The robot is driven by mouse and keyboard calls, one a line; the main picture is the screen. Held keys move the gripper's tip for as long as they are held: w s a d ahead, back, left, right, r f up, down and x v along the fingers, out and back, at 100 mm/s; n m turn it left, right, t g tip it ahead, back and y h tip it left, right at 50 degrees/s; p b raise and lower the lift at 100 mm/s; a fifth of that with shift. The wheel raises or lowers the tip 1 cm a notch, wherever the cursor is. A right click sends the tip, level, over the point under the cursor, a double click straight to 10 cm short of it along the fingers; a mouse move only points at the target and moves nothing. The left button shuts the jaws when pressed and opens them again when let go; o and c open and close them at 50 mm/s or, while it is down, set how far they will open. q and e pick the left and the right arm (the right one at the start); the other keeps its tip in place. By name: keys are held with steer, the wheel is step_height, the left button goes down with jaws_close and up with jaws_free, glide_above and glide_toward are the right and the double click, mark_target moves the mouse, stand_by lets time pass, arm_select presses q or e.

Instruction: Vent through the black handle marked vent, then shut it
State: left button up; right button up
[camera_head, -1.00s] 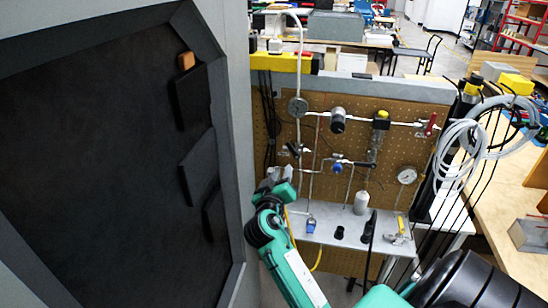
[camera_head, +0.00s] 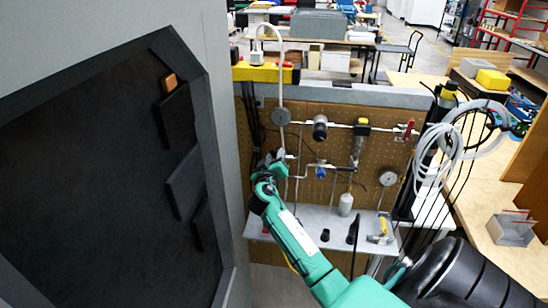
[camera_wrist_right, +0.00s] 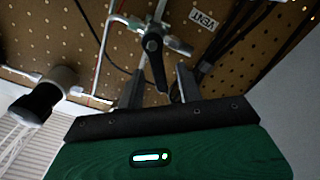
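The black vent handle (camera_wrist_right: 154,58) hangs from a metal valve on the pegboard, its lever pointing down toward my gripper in the right wrist view. A "VENT" label (camera_wrist_right: 203,19) is beside it to the right. My right gripper (camera_wrist_right: 161,84) is open, with one finger on each side of the handle's lower end and a gap on both sides. In the head view my right gripper (camera_head: 271,163) is at the left part of the pegboard and covers most of the handle. My left gripper is not in view.
The pegboard (camera_head: 262,136) carries thin tubing, a pressure gauge (camera_head: 388,178), a blue-handled valve (camera_head: 320,172) and a red handle (camera_head: 407,130). A grey shelf (camera_head: 318,218) juts out below. A large grey cabinet (camera_head: 222,100) stands close on the left.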

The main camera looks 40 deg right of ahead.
steer(key=shift+c, duration=0.5)
jaws_close()
steer(key=shift+f, duration=0.1)
steer(key=shift+w+a+f+n, duration=0.2)
steer(key=shift+f+n, duration=0.3)
steer(key=shift+n, duration=1.3)
steer(key=shift+w+a+f+n, duration=0.2)
steer(key=shift+f+n, duration=0.3)
steer(key=shift+n, duration=1.3)
steer(key=shift+w+a+f+n, duration=0.2)
steer(key=shift+f+n, duration=0.3)
steer(key=shift+n, duration=1.3)
steer(key=shift+f, duration=0.1)
steer(key=shift+o, duration=0.5)
jaws_free()
steer(key=shift+w, duration=0.1)
